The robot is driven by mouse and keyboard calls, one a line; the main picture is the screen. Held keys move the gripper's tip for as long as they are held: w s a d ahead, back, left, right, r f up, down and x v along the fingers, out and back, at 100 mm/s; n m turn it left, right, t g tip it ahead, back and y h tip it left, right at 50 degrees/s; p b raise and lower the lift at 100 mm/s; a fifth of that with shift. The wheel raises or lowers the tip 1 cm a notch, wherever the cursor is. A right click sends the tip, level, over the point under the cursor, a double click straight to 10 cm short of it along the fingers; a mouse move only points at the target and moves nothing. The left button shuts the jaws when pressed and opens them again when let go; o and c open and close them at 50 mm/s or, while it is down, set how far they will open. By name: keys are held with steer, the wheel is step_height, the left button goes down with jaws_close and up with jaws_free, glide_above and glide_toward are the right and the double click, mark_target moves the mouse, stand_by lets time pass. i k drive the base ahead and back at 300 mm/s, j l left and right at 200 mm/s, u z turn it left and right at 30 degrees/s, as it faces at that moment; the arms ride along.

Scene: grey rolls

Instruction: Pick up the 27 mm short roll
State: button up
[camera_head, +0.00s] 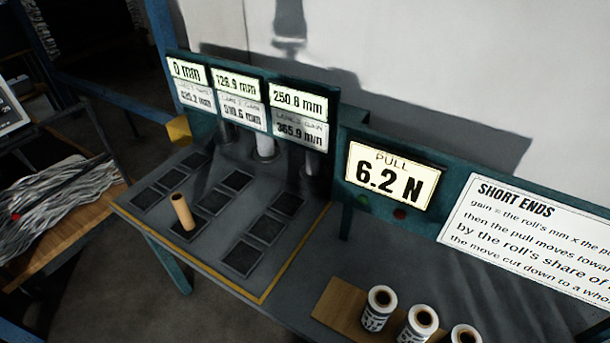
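Three short rolls with brown cores and white printed sides stand at the lower right: a left roll (374,318), a middle roll (412,331) and a right roll (455,337) cut by the bottom edge. The left one stands on a wooden board (340,307). Their print is too small to read, so I cannot tell which is the 27 mm roll. A bare tan tube (183,213) stands upright on a dark square pad at the left of the bench. My gripper is not in view.
The bench (222,287) carries rows of dark pads (244,257). Behind them are lane displays (298,103) with pale upright cylinders below. A pull display (392,177) reads 6.2 N; a "SHORT ENDS" sign (530,235) is on the right. The bench between pads and board looks clear.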

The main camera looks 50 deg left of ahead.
mark_target(178, 201)
steer(key=u, duration=2.7)
steer(key=i+j+z, duration=0.35)
steer(key=i+j, duration=1.15)
steer(key=i, duration=0.15)
